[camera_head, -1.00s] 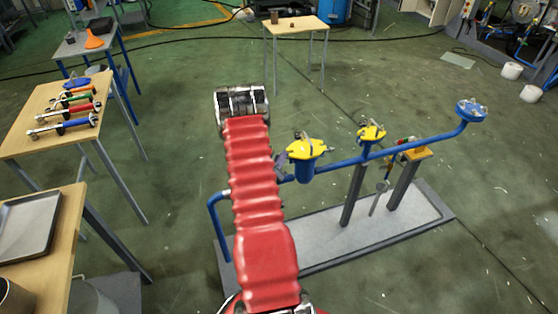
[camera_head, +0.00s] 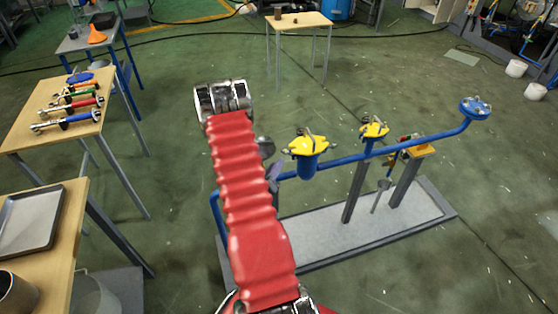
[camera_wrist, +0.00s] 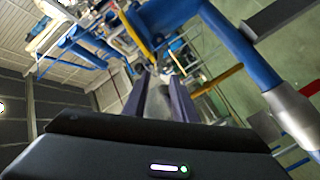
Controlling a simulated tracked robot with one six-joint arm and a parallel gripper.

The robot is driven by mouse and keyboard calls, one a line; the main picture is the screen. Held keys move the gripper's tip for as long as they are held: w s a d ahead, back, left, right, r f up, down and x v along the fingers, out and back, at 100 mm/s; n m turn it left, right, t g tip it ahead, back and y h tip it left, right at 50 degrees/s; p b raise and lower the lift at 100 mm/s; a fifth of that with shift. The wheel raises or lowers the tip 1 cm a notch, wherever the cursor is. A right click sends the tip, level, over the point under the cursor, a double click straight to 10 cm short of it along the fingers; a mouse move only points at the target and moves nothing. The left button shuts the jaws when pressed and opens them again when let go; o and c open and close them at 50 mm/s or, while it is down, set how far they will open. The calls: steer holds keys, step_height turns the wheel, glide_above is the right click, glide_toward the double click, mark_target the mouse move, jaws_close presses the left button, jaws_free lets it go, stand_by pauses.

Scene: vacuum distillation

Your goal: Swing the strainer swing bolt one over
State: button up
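The nearer strainer (camera_head: 308,151) is a blue pot on the blue pipe, with a yellow lid and small grey bolts on top. A second strainer (camera_head: 374,131) with a yellow lid stands farther along to the right. Which bolt is swing bolt one, and its exact pose, I cannot tell. My gripper (camera_head: 273,171) is just left of the nearer strainer, apart from it, partly hidden behind my red arm sleeve. In the wrist view my gripper (camera_wrist: 160,98) shows two purple-grey fingers with a gap between them and nothing clearly held.
The blue pipe (camera_head: 425,139) ends in a blue flange (camera_head: 474,107) at right, above a grey base plate (camera_head: 330,228). A tool table (camera_head: 32,137) with several wrenches and a table with a metal tray (camera_head: 28,220) stand at left. Open floor lies around the skid.

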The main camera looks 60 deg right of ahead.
steer(key=a, duration=0.6)
steer(key=shift+s+r, duration=0.25)
steer(key=shift+s, duration=0.1)
steer(key=shift+a, duration=0.1)
